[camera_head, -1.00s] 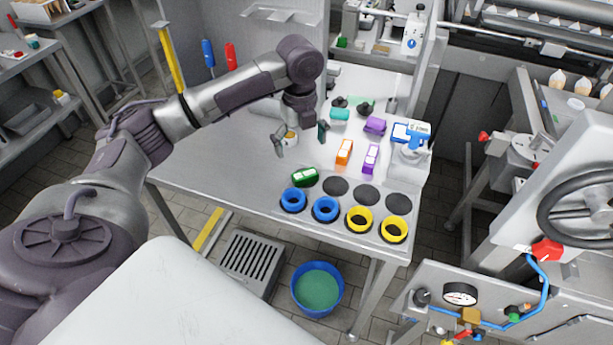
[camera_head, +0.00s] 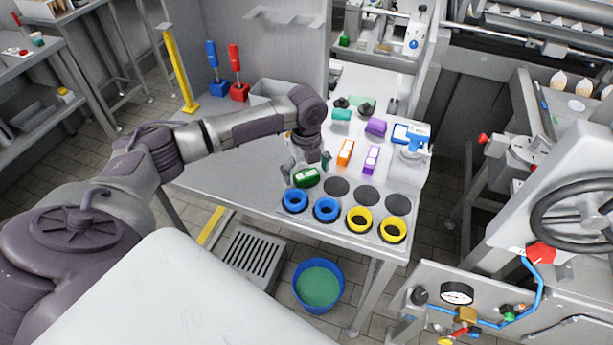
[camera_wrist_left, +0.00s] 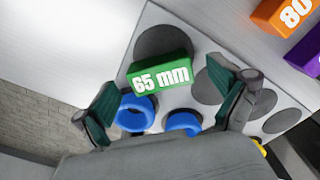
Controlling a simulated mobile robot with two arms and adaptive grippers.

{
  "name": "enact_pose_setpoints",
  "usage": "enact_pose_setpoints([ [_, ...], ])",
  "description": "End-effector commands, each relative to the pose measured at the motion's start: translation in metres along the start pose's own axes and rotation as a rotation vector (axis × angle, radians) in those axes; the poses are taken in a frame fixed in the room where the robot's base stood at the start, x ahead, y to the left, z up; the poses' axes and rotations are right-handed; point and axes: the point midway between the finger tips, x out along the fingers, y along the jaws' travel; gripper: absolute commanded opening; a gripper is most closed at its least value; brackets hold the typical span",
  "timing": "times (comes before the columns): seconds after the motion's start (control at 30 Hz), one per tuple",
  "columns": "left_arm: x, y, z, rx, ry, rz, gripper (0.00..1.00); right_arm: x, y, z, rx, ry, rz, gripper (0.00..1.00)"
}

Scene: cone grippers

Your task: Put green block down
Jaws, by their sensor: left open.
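The green block (camera_head: 306,178) with a white label lies on the leftmost dark disc of the metal table. In the left wrist view the block (camera_wrist_left: 160,77) reads "65 mm" and covers part of that dark disc (camera_wrist_left: 163,36). My left gripper (camera_head: 307,167) is open just above the block. In the wrist view its fingers are wide apart, one on each side of the block's near edge, with gaps to both. I cannot tell whether the fingertips reach down beside it. My right gripper is not in view.
Blue rings (camera_head: 295,201) and yellow rings (camera_head: 359,219) stand in a row in front of the discs. Three bare dark discs (camera_head: 367,195) lie to the right. An orange block (camera_head: 346,152) and a purple block (camera_head: 371,160) stand behind.

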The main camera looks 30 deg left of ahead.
Motion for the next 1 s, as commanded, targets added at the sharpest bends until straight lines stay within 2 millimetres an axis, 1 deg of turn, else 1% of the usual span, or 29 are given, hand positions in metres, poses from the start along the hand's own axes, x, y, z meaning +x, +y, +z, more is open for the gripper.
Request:
enact_pose_setpoints([
  [0.03, 0.000, 0.000, 0.000, 0.000, 0.000, 0.000, 0.94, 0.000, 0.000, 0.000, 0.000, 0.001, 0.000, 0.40],
  [0.07, 0.000, 0.000, 0.000, 0.000, 0.000, 0.000, 0.89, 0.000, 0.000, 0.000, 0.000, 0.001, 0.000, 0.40],
  [0.1, 0.000, 0.000, 0.000, 0.000, 0.000, 0.000, 0.82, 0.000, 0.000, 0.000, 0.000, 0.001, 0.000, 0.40],
  [0.47, -0.001, 0.000, 0.000, 0.000, 0.000, -0.001, 0.22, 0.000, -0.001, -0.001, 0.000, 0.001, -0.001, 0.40],
  [0.5, -0.001, 0.000, 0.000, 0.000, 0.000, -0.001, 0.21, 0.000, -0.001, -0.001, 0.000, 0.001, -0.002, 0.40],
  [0.77, -0.004, -0.001, 0.000, 0.000, 0.000, -0.002, 0.20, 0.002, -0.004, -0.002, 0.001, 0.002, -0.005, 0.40],
  [0.87, -0.012, -0.001, 0.001, 0.001, -0.001, -0.004, 0.20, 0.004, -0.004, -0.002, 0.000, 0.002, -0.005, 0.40],
  [0.97, -0.025, -0.001, 0.001, 0.001, -0.003, -0.005, 0.20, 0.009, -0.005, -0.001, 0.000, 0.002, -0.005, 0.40],
  [1.0, -0.032, -0.002, 0.001, 0.001, -0.002, -0.006, 0.20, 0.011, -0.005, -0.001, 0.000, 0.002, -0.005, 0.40],
])
